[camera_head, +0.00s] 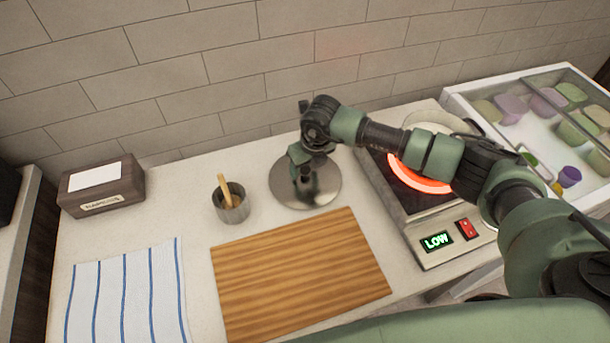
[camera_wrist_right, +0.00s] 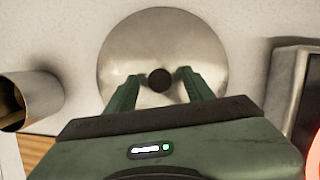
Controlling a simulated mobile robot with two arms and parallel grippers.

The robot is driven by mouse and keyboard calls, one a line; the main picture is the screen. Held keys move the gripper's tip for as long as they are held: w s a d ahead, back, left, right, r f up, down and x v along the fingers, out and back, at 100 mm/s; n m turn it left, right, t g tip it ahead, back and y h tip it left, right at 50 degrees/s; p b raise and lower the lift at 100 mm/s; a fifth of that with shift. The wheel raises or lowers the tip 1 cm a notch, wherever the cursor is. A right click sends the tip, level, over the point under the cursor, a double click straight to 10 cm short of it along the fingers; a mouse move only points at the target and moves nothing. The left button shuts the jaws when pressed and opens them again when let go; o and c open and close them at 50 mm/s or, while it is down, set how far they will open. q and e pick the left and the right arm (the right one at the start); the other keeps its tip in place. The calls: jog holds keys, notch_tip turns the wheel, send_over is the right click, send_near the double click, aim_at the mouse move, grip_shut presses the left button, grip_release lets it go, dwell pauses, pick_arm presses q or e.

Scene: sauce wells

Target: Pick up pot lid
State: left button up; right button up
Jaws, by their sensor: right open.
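The pot lid (camera_head: 322,190) is a round, shiny metal disc lying on the pale counter behind the cutting board. It also shows in the right wrist view (camera_wrist_right: 165,42), with a dark round knob (camera_wrist_right: 159,80) at its middle. My right gripper (camera_head: 303,183) is above the lid, pointing down. In the right wrist view my right gripper (camera_wrist_right: 157,76) is open, with one finger on each side of the knob and a gap visible on both sides. My left gripper is in neither view.
A wooden cutting board (camera_head: 300,275) lies in front of the lid. A metal cup (camera_head: 233,211) with a wooden utensil stands to the left. A burner (camera_head: 425,258) glows red at the right, its display reading LOW. A napkin box (camera_head: 101,187) and striped cloth (camera_head: 130,295) are farther left.

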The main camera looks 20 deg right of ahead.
grip_shut()
jog(key=shift+r, duration=0.1)
dwell(1.2)
